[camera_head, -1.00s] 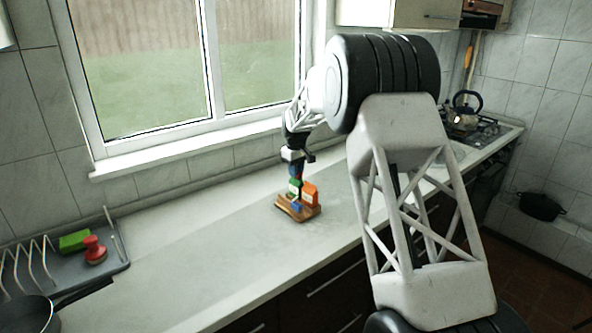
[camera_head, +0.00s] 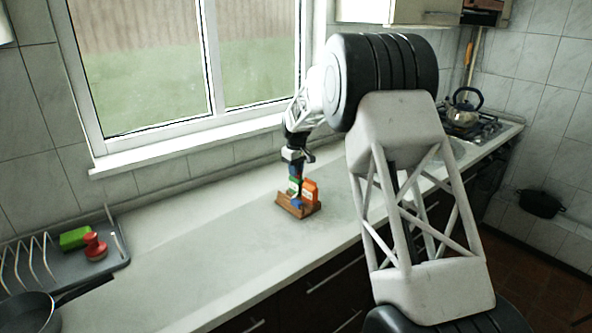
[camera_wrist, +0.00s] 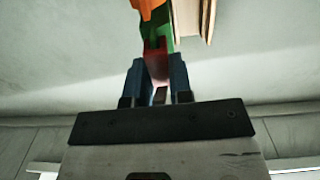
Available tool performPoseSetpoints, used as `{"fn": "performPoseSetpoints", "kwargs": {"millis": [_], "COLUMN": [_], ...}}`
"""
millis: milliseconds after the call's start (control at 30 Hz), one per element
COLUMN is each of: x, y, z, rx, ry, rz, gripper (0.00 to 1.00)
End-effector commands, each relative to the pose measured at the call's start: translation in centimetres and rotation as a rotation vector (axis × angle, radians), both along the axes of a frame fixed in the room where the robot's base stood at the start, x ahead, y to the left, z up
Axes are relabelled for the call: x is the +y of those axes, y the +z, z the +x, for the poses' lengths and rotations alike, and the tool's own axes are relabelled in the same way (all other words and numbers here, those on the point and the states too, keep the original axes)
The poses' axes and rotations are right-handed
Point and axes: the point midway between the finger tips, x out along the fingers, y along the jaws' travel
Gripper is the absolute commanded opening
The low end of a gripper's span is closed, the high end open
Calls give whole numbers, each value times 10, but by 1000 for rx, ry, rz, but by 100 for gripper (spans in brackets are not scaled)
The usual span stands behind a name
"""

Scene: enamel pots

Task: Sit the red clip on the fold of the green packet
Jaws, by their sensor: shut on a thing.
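My gripper (camera_wrist: 160,82) has its blue fingers shut on the red clip (camera_wrist: 154,50), in the wrist view. The clip lies at the edge of the green packet (camera_wrist: 166,38); I cannot tell how far it sits over the fold. In the head view, the green packet (camera_head: 293,185) stands in a wooden holder (camera_head: 284,206), with my gripper (camera_head: 296,173) right above it. The clip is too small or hidden to make out there.
An orange packet (camera_head: 310,191) stands beside the green one in the holder, with something blue low at the front. A drying tray (camera_head: 118,262) with a green sponge (camera_head: 75,238) and a red-topped brush (camera_head: 95,247) is far left. The counter between is clear.

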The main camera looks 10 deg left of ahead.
Motion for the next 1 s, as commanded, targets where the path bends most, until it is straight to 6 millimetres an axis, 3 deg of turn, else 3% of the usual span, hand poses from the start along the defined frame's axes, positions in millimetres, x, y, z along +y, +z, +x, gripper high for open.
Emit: {"fn": "performPoseSetpoints", "kwargs": {"millis": [133, 167, 367, 767, 1000], "x": [0, 0, 0, 0, 0], "y": [-2, -2, -1, 3, 24], "z": [0, 0, 0, 0, 0], "rx": [2, 2, 1, 0, 0], "ry": [0, 0, 0, 0, 0], "rz": [-1, -1, 0, 0, 0], "gripper": [0, 22, 50, 50, 50]}}
